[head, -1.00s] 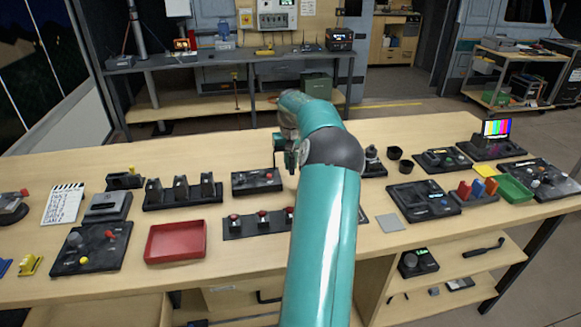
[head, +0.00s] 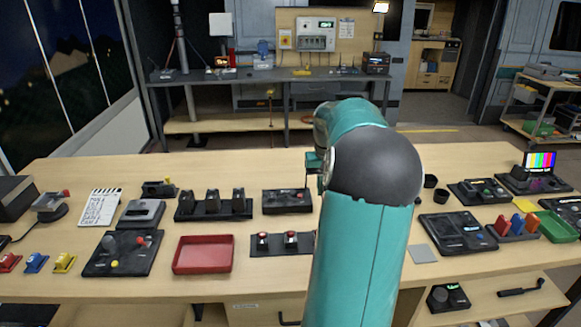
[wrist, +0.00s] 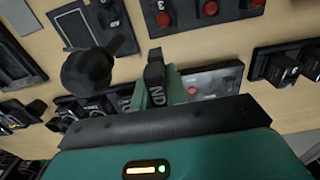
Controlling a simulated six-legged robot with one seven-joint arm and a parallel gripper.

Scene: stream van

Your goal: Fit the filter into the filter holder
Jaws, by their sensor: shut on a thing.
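In the wrist view my gripper (wrist: 157,85) is shut on a dark upright piece marked "ND", the filter (wrist: 156,66), with one teal finger on each side of it. The filter is held above the bench. To its left is a black, rounded stand-like object (wrist: 88,68), apart from the filter. I cannot tell whether it is the filter holder. In the head view my gripper (head: 314,170) shows only partly beside my arm, and the filter cannot be made out there.
A black panel with a red knob (head: 287,201) lies left of my gripper. A strip of red buttons (head: 274,252), a red tray (head: 203,267) and a block with three dark uprights (head: 213,213) crowd the bench (head: 200,287). Black cups (head: 440,196) stand right of my arm.

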